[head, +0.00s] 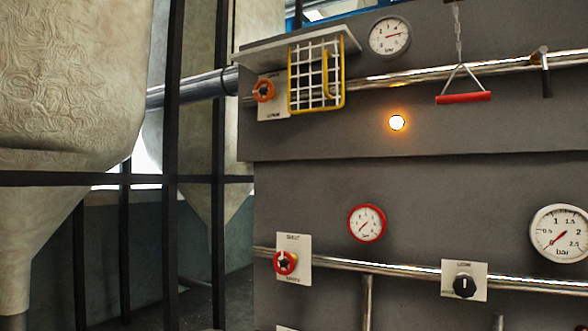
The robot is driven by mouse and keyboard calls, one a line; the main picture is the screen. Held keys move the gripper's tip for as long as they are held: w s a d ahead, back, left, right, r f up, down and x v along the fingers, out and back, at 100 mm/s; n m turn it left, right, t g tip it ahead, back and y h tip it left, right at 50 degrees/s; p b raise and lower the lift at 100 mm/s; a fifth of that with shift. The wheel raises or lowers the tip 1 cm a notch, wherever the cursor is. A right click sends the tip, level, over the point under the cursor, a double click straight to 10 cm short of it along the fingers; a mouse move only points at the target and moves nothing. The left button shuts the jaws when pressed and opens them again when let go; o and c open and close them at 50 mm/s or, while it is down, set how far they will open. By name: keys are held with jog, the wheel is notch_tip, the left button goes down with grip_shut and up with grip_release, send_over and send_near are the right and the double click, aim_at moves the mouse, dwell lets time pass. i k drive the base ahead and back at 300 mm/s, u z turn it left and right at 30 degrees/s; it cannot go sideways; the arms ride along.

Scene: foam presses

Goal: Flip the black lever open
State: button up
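A black lever (547,78) hangs straight down from a small valve on the upper chrome pipe, near the right edge of the head view. It points across the pipe, not along it. A black rotary knob (465,285) sits on a white plate on the lower pipe. My gripper is not in view, so its state and its place relative to the lever are hidden.
A red pull handle (463,98) hangs on a chain left of the lever. A red knob (285,263) sits lower. Several gauges line the grey panel. Dark posts (172,200) stand at left.

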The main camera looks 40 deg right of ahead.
aim_at(546, 88)
jog(key=z, duration=2.5)
